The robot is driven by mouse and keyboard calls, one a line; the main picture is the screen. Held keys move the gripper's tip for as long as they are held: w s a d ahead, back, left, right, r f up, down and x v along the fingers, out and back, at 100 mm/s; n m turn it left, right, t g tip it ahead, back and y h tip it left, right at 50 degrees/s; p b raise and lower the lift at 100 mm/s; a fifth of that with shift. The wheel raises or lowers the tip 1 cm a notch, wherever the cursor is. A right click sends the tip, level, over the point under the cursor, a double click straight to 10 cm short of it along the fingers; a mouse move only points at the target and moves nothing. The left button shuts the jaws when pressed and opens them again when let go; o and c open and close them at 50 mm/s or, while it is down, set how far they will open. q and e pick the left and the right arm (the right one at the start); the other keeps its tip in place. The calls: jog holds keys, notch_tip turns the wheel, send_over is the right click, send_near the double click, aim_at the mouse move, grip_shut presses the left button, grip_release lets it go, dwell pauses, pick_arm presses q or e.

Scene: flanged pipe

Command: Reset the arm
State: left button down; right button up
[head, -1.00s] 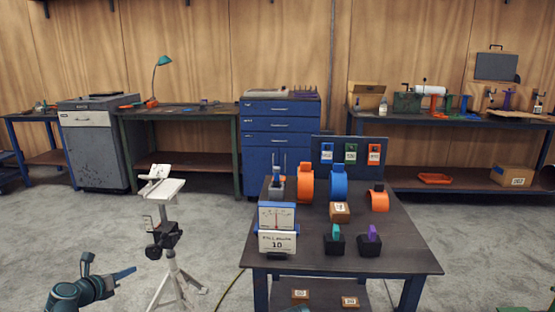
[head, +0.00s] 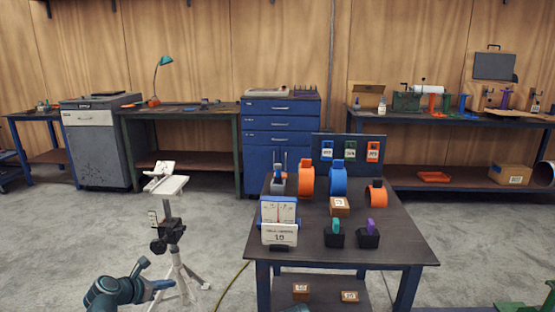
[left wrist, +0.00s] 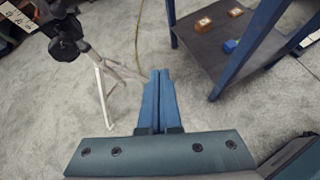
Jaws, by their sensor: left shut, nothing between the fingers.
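My left gripper (head: 160,287) is low at the bottom left of the head view, in front of the white tripod stand (head: 172,184). In the left wrist view its two blue fingers (left wrist: 158,78) lie together, shut and empty, above the grey floor. The fingers touch nothing that I can see. My right gripper is not in view.
A dark work table (head: 405,240) stands right of my left gripper, holding orange and blue flanged rings, a gauge box (head: 279,222) and small blocks. Its lower shelf (left wrist: 200,52) and a tripod leg (left wrist: 101,95) show in the left wrist view. Bare floor lies between them.

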pick_arm(q)
jog(key=s+d+f+m+g, duration=0.3)
jog(key=s+d+f+m, duration=0.15)
jog(key=d+m, duration=0.5)
jog(key=s+d+f+m+g, duration=0.3)
jog(key=s+d+m+g, duration=0.15)
jog(key=d+m, duration=0.5)
jog(key=s+d+f+m+g+y, duration=0.25)
jog(key=s+d+m+y, duration=0.4)
jog(key=s+m, duration=0.7)
notch_tip(320, 180, up, 29)
jog(key=d+m+p, duration=0.1)
jog(key=p, duration=2.7)
jog(key=shift+s+d+h, duration=0.15)
jog(key=shift+d+h, duration=0.25)
jog(key=shift+h, duration=0.05)
